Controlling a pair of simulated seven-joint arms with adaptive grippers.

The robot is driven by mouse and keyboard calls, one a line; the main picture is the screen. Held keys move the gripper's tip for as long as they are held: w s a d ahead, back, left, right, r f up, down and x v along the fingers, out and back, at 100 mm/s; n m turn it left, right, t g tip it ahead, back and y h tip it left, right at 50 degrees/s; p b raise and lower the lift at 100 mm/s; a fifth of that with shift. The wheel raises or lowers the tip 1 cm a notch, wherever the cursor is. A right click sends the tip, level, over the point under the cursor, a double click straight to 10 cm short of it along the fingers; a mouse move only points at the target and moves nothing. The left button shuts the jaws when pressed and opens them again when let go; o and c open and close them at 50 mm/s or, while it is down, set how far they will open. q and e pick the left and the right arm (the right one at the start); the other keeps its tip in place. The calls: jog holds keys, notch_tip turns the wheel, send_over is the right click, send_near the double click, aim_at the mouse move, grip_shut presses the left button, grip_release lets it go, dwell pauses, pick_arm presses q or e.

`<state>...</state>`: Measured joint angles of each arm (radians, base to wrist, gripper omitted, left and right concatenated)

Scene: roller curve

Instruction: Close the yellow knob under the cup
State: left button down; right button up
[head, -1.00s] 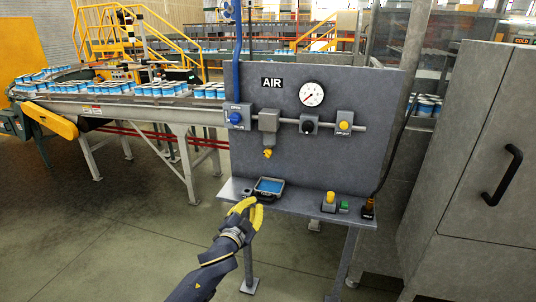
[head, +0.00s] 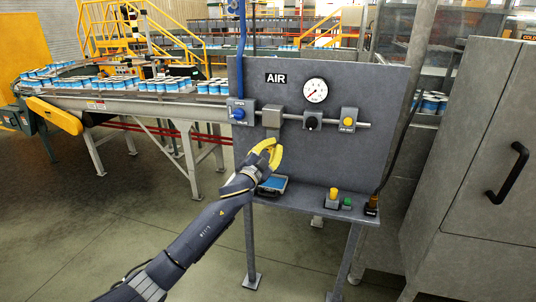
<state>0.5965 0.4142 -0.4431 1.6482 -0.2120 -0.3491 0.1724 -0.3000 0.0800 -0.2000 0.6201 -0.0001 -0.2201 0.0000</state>
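The grey cup (head: 271,117) hangs from the air pipe on the grey panel, below the AIR sign. The yellow knob under it is hidden or cannot be told apart from my yellow fingers. My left gripper (head: 270,149) is raised just below the cup, where the knob sits. Its two yellow fingers are spread apart and point up. I cannot tell whether they touch the knob. My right gripper is not in view.
A blue valve (head: 238,113), a black knob (head: 311,123) and a yellow knob (head: 348,121) sit along the pipe. A gauge (head: 315,90) is above. The shelf below holds a blue-lined tray (head: 273,185) and a yellow button (head: 333,194).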

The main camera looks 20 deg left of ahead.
aim_at(271, 149)
pick_arm(q)
jog(key=x, duration=0.4)
jog(key=shift+a+f, duration=1.35)
jog(key=shift+f, duration=0.15)
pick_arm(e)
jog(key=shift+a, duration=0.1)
pick_arm(q)
jog(key=shift+a, duration=0.1)
